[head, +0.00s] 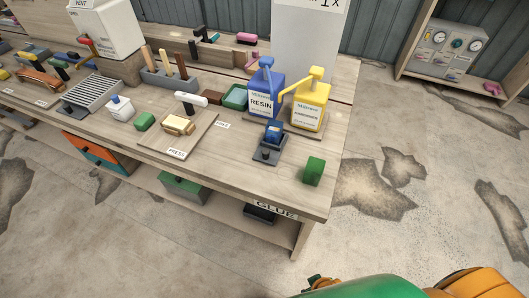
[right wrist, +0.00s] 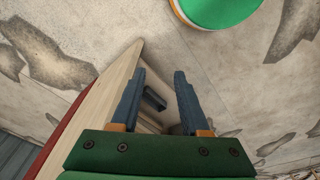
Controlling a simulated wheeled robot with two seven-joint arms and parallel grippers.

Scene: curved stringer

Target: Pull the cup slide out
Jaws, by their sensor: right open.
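A dark grey slide (head: 266,156) with a blue cup-like block (head: 274,131) on it sits on the bench top, in front of the blue resin jug (head: 263,92). I take it as the cup slide. My right gripper (right wrist: 157,74) is open and empty in the right wrist view, with two dark blue fingers. The bench's wooden edge (right wrist: 98,96) lies to the left of and behind its fingers. A small dark block (right wrist: 154,98) shows between them, apart from the fingers. The slide is not clearly visible in that view. My left gripper is not in view.
A yellow hardener jug (head: 309,104) stands right of the resin jug. A green block (head: 314,171) is near the bench's right end. A press board (head: 180,146) lies left of the slide. A dark tray (head: 260,214) is on the lower shelf. Open floor lies right of the bench.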

